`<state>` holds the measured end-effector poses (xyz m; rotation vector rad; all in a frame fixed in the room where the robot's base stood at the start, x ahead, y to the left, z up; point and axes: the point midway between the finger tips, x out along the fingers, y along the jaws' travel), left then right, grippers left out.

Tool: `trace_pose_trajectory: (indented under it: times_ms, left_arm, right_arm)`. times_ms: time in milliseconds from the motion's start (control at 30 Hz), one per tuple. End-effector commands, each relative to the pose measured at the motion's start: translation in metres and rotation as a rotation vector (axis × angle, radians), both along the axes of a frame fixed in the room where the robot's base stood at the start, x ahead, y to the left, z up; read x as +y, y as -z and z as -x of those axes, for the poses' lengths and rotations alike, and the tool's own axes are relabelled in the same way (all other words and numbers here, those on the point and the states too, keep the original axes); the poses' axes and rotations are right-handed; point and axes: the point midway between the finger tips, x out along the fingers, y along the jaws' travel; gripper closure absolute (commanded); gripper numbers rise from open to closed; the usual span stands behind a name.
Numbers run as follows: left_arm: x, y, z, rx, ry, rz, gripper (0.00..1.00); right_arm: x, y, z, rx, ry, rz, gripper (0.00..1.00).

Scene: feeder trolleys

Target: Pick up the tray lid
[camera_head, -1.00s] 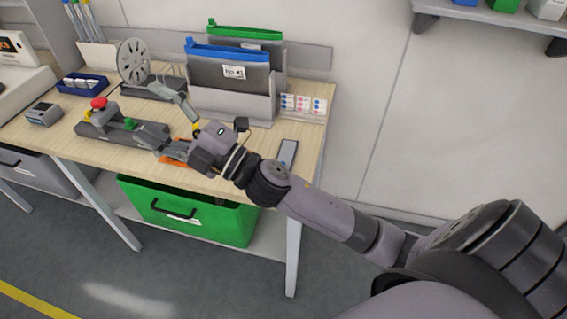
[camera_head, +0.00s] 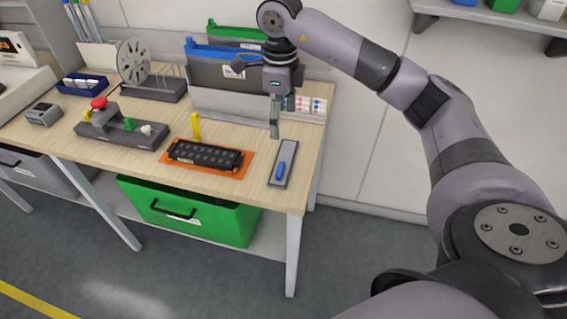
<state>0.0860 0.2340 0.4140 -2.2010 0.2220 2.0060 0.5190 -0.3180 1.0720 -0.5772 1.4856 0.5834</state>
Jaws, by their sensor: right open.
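My right gripper (camera_head: 275,131) hangs pointing down over the right part of the table, above and just behind a narrow grey plate (camera_head: 291,152). Its fingers look empty and are seen nearly edge-on. The plate lies flat near the right edge and carries a blue bar (camera_head: 281,171). An orange mat (camera_head: 240,174) lies left of it, with a long black tray-like piece (camera_head: 205,155) showing rows of pockets. I cannot tell for sure which piece is the tray lid. My left gripper is out of view.
A yellow upright piece (camera_head: 196,127) stands behind the mat. A grey fixture (camera_head: 120,131) with a red knob stands at left. Grey holders with blue-topped (camera_head: 228,53) and green-topped files stand at the back. A green bin (camera_head: 190,215) sits below the table (camera_head: 225,188).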

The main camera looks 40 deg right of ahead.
Motion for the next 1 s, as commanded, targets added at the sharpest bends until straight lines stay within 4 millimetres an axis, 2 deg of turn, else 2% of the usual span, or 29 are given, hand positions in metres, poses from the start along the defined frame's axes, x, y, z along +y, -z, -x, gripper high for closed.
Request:
trace_pose_trajectory:
  times_ms: [167,500,833,1000]
  left_arm:
    - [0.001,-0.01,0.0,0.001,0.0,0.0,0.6]
    - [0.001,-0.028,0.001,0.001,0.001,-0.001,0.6]
    - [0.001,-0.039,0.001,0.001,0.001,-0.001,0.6]
    - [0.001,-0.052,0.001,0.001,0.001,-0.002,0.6]
  right_arm:
    - [-0.003,0.028,0.002,0.01,0.004,0.011,0.27]
    - [-0.002,0.099,0.002,0.009,0.002,0.007,0.27]
    - [-0.001,0.126,0.0,0.007,0.001,0.005,0.27]
    - [-0.001,0.152,-0.003,0.007,0.001,0.005,0.27]
